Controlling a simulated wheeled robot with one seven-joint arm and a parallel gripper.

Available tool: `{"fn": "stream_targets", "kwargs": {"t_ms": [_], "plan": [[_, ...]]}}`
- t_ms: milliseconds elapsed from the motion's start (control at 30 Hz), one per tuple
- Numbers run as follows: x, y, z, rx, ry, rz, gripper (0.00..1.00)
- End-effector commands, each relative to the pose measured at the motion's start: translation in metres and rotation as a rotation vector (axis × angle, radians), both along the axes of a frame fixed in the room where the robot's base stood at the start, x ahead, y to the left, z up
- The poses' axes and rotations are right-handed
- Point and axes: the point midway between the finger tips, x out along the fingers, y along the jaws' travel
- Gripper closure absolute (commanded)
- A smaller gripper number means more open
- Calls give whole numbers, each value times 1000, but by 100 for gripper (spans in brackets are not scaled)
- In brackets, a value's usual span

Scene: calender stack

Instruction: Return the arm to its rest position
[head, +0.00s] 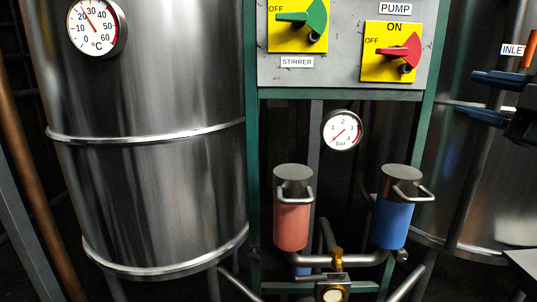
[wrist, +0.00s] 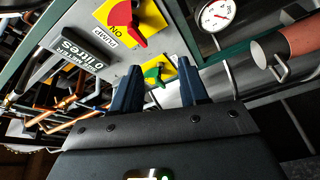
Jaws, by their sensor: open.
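My gripper (head: 480,94) shows at the right edge of the head view, its two blue fingers spread apart and pointing left, in front of the right-hand steel tank. In the wrist view my gripper (wrist: 158,65) is also open, with nothing between the fingers. The control panel (head: 345,60) lies beyond the fingertips. It carries a red pump switch (head: 403,52) and a green stirrer switch (head: 305,19), each on a yellow plate. The fingers appear apart from both switches. Most of the arm is out of view.
A steel tank (head: 150,190) with a temperature dial (head: 97,27) fills the left. A pressure gauge (head: 342,130) sits above red (head: 292,225) and blue (head: 391,222) handled canisters. Copper pipes (wrist: 60,120) and a litre meter (wrist: 78,55) show in the wrist view.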

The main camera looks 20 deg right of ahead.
Motion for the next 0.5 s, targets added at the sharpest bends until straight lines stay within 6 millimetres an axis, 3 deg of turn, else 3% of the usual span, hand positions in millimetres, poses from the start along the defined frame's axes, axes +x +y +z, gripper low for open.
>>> {"fn": "stream_targets", "kwargs": {"t_ms": [267, 500], "plan": [[9, 27, -85, 363, 15, -38, 56], [-6, 60, -168, 657, 45, -103, 56]]}}
